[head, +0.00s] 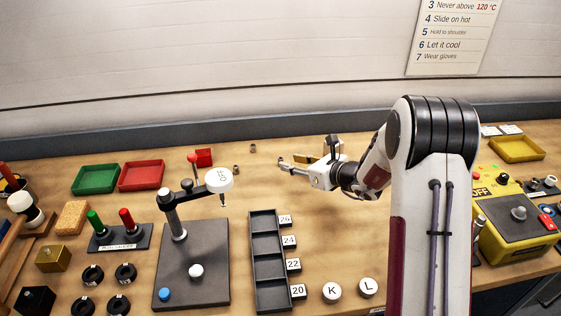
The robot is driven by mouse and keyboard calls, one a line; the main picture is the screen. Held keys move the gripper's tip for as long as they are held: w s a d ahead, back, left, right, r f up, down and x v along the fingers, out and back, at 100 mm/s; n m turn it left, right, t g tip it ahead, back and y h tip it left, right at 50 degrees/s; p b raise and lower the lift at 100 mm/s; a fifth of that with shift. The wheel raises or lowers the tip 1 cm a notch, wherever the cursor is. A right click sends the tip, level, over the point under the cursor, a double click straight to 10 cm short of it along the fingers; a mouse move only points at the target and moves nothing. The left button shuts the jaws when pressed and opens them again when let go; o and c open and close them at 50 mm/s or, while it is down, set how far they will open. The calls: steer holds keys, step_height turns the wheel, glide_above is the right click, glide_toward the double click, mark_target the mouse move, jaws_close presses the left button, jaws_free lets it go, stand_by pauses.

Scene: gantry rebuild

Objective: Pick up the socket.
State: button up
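Two small dark cylinders that look like sockets stand apart on the wooden bench: one near the back (253,148), the other nearer and to the left (236,168). I cannot read any size on them. My gripper (305,155) is to the right of both, over the back middle of the bench, and touches neither. A slim pale finger reaches left and a dark part stands up behind it. The gap between the fingers is too small and unclear to judge. A yellowish thing shows behind the gripper, partly hidden.
A dark tray (264,214) with several empty compartments and number tags 20 to 26 lies at the middle front. Green (95,192) and red trays (141,188) lie behind. A yellow machine (500,240) is at the right.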

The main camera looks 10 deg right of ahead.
mark_target(279, 158)
steer(key=shift+x, duration=1.25)
steer(key=shift+w+d+x, duration=0.1)
steer(key=shift+d+x, duration=0.05)
steer(key=shift+x, duration=1.15)
steer(key=shift+w+d+x, duration=0.1)
steer(key=shift+x, duration=1.2)
jaws_close()
